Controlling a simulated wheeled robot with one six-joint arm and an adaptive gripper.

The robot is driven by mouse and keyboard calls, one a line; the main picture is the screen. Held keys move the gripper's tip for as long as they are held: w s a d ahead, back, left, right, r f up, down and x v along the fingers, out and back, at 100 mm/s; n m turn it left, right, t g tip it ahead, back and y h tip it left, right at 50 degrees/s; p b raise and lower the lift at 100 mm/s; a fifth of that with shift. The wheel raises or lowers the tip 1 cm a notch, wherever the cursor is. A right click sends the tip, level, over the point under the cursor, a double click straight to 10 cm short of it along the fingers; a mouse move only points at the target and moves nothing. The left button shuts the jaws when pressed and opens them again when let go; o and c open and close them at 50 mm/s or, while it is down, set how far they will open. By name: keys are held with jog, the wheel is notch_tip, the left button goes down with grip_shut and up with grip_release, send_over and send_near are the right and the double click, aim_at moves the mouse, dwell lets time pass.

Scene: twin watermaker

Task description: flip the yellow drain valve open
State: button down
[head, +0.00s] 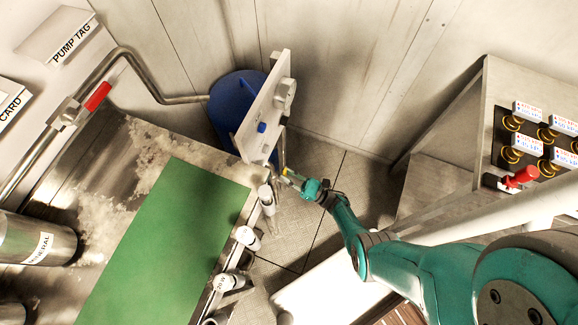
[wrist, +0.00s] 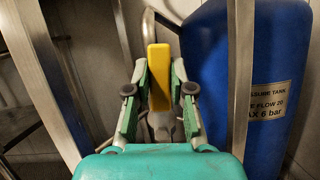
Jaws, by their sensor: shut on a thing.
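The yellow drain valve handle (wrist: 159,75) stands upright in the wrist view, between the two fingers of my gripper (wrist: 160,90). My gripper is shut on the handle, with a finger on each side of it. In the head view a small bit of the yellow handle (head: 285,171) shows at the tip of my gripper (head: 291,176), low beside the white upright panel. The valve body below the handle is mostly hidden by my gripper.
A blue pressure tank (wrist: 275,70) stands close on the right in the wrist view; it also shows in the head view (head: 229,92). A white panel (head: 268,105) and a bench with a green mat (head: 165,245) lie left of my arm. A gauge cabinet (head: 450,140) stands right.

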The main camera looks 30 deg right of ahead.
jog(key=shift+s+a+n+g+y, duration=0.15)
jog(key=shift+a+n+y, duration=0.1)
jog(key=shift+n, duration=0.25)
jog(key=shift+s+a+n+g+y, duration=0.15)
jog(key=shift+n+y, duration=0.1)
jog(key=shift+n, duration=0.25)
jog(key=c, duration=1)
grip_release()
jog(key=shift+d, duration=0.1)
jog(key=s+d+f, duration=0.2)
jog(key=s+d, duration=0.7)
jog(key=s, duration=0.4)
jog(key=shift+s+d, duration=0.15)
jog(key=shift+d, duration=0.15)
